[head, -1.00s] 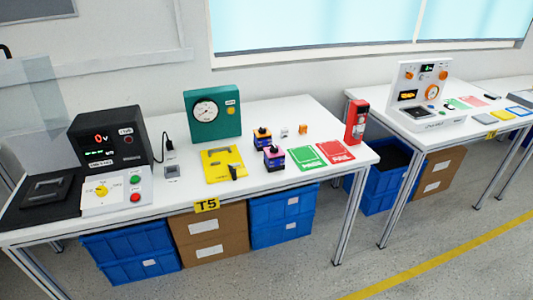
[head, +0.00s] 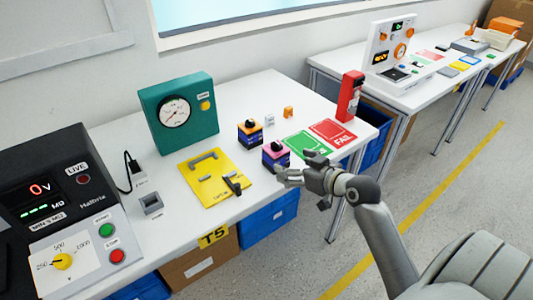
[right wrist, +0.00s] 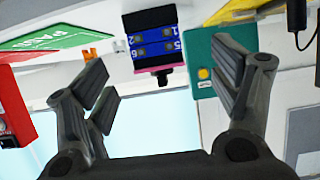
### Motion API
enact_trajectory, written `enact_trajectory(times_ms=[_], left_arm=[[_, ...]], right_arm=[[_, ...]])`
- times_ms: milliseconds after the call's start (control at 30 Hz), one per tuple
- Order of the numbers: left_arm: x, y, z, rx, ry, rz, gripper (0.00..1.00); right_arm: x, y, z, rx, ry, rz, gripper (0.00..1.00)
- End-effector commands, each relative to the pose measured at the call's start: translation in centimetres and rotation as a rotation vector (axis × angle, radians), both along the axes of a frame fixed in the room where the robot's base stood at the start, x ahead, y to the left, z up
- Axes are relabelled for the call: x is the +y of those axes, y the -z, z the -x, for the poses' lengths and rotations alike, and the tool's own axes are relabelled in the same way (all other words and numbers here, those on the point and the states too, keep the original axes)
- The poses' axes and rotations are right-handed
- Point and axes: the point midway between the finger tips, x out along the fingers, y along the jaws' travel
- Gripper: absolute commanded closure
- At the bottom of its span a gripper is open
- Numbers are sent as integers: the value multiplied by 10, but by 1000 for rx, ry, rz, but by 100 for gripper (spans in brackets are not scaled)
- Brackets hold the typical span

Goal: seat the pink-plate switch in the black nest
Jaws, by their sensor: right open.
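The pink-plate switch (head: 276,152), a blue block with a pink top and black knob, stands upright on the white table. My right gripper (head: 296,167) is open at its near right side. In the right wrist view, which is upside down, the switch (right wrist: 153,45) shows its numbered blue side beyond and between the spread fingers (right wrist: 165,85), with nothing held. Contact cannot be told from the head view. A dark strip at the left edge of the head view may be the black mat; no nest shows clearly. My left gripper is not in view.
An orange-plate switch (head: 249,132) stands just behind the pink one. A yellow plate (head: 213,178) with a handle lies to the left. Green (head: 306,145) and red (head: 333,132) cards lie to the right. A black tester (head: 55,190) stands far left.

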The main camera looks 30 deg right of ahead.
Motion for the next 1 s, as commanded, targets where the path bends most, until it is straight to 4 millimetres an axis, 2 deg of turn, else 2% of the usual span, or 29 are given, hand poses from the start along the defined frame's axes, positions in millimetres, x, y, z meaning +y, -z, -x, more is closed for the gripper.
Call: enact_trajectory(times_ms=[100, 267, 467, 700, 833, 1000], left_arm=[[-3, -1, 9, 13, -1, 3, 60], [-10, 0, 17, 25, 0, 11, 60], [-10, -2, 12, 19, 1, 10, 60], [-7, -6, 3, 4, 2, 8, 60], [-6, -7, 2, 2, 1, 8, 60], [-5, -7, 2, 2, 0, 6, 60]], right_arm=[[2, 6, -20, -1, 0, -3, 18], [3, 15, -38, -1, 2, -4, 18], [3, 19, -52, 0, 2, -1, 18], [3, 27, -84, 1, 2, -4, 18], [4, 31, -93, 1, 1, -2, 18], [4, 33, -94, 2, 1, 0, 18]])
